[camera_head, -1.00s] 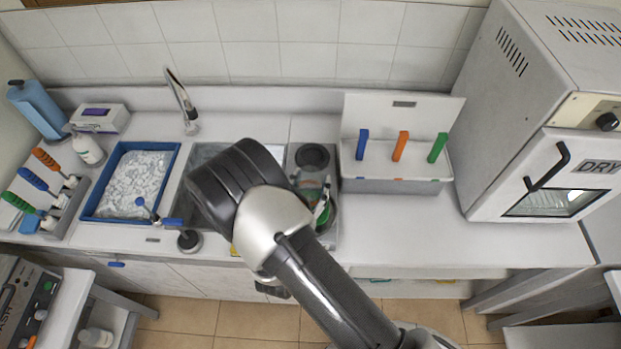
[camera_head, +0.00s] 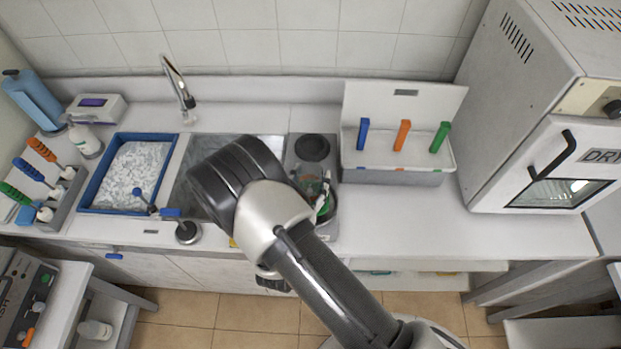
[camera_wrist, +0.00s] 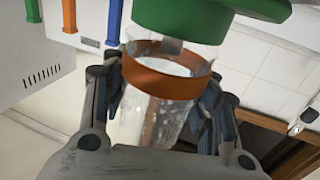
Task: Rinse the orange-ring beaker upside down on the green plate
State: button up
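In the wrist view, which is upside down, my gripper (camera_wrist: 160,95) has its fingers against both sides of a clear glass beaker (camera_wrist: 152,118) with an orange ring (camera_wrist: 160,82). The beaker is inverted, its ringed end toward the green plate (camera_wrist: 185,18). That end is at or very close to the plate; I cannot tell whether they touch. In the head view my arm hides most of the gripper and beaker. The green plate shows only as a sliver (camera_head: 327,207) beside the sink.
A sink (camera_head: 245,145) with a faucet (camera_head: 178,82) lies left of the plate's station. A blue-rimmed tray (camera_head: 172,165) stands further left. A white holder (camera_head: 395,178) with blue, orange and green handles stands right. The counter (camera_head: 410,220) before it is clear, with a drying oven (camera_head: 520,130) beyond.

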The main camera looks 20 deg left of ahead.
jog(key=c, duration=0.5)
